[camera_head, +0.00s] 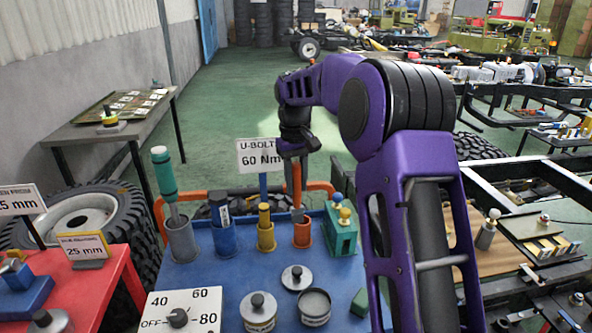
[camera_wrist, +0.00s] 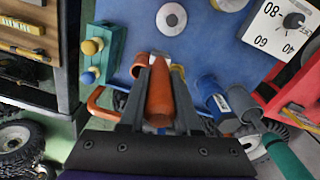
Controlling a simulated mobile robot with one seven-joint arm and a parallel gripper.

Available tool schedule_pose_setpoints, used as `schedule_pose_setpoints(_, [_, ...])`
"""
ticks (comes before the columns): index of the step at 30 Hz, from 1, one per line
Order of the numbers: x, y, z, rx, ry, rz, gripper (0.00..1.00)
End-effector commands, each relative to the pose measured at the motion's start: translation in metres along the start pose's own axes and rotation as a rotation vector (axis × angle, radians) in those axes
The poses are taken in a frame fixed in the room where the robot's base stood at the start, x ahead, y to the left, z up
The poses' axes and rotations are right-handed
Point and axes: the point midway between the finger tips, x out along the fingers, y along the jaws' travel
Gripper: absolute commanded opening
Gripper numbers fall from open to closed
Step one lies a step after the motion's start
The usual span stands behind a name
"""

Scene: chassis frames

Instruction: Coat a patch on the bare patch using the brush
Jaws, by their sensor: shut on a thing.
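My gripper (camera_head: 294,160) is above the back of the blue bench top and is shut on an orange tapered handle (camera_head: 297,183), likely the brush. In the wrist view the handle (camera_wrist: 160,98) lies between the two grey fingers of my gripper (camera_wrist: 160,78). An open tin (camera_head: 314,308) with dark contents stands near the front of the bench. I cannot make out the bare patch for certain.
Beside the orange cup stand a yellow holder (camera_head: 265,230), a blue holder (camera_head: 222,224) and a teal block (camera_head: 340,230) with knobs. A green-handled tool (camera_head: 163,175) stands at left. A lidded tin (camera_head: 258,312) and dial box (camera_head: 182,312) are in front. A chassis frame (camera_head: 520,190) lies right.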

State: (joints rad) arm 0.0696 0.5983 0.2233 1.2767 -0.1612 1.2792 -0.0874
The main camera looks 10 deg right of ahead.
Motion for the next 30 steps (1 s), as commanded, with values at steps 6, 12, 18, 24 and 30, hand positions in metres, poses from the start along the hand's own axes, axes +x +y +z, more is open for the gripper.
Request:
schedule_pose_setpoints(6, [0.016,-0.01,0.051,0.013,-0.004,-0.003,0.0])
schedule_pose_setpoints(12, [0.033,-0.017,0.102,0.043,-0.002,-0.012,0.0])
schedule_pose_setpoints(18, [0.048,-0.022,0.144,0.074,-0.002,-0.023,0.0])
schedule_pose_setpoints(24, [0.056,-0.024,0.163,0.091,0.001,-0.029,0.0])
schedule_pose_setpoints(30, [0.064,-0.025,0.165,0.093,0.001,-0.03,0.0])
